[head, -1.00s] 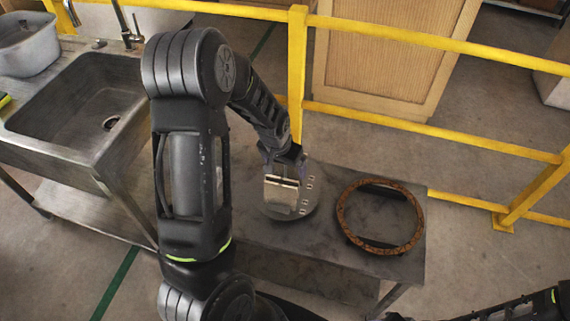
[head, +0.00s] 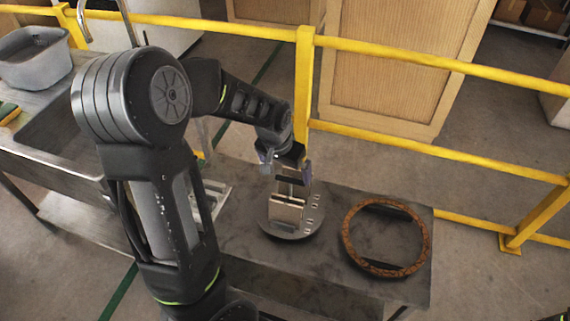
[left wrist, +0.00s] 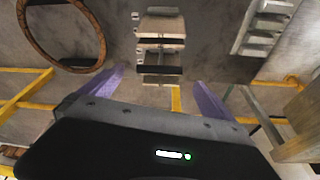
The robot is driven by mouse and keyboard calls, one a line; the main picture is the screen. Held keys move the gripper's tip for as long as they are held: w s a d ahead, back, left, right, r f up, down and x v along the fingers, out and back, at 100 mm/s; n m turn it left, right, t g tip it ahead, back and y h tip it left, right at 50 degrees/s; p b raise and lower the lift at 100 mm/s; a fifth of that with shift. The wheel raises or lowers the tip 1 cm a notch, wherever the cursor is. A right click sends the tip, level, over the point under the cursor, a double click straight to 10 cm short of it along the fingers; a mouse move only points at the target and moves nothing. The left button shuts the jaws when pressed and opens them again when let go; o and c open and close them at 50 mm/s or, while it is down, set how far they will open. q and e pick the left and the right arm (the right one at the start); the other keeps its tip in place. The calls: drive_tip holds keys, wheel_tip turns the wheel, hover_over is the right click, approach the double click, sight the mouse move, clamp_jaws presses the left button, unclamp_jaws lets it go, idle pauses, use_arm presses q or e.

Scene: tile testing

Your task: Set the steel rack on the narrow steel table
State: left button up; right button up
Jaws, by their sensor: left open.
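The narrow steel table (head: 345,275) stands before the yellow railing. A pale slotted frame that looks like the steel rack (head: 214,196) rests at its left end, partly hidden behind my left arm in the head view. The rack shows with several bars at the upper right in the left wrist view (left wrist: 265,28). My left gripper (head: 291,172) is open above a round steel plate with upright blocks (head: 290,222), which stands on the table. Its purple fingers (left wrist: 155,92) are spread, with the blocks ahead between them. My right gripper is out of view.
A brown ring (head: 350,245) lies on the table at the right, also at upper left in the wrist view (left wrist: 98,50). A sink bench (head: 60,185) with a grey tub (head: 35,60) is at the left. The yellow railing (head: 420,150) runs close behind the table.

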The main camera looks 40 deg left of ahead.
use_arm(q)
drive_tip(key=shift+v, duration=1.25)
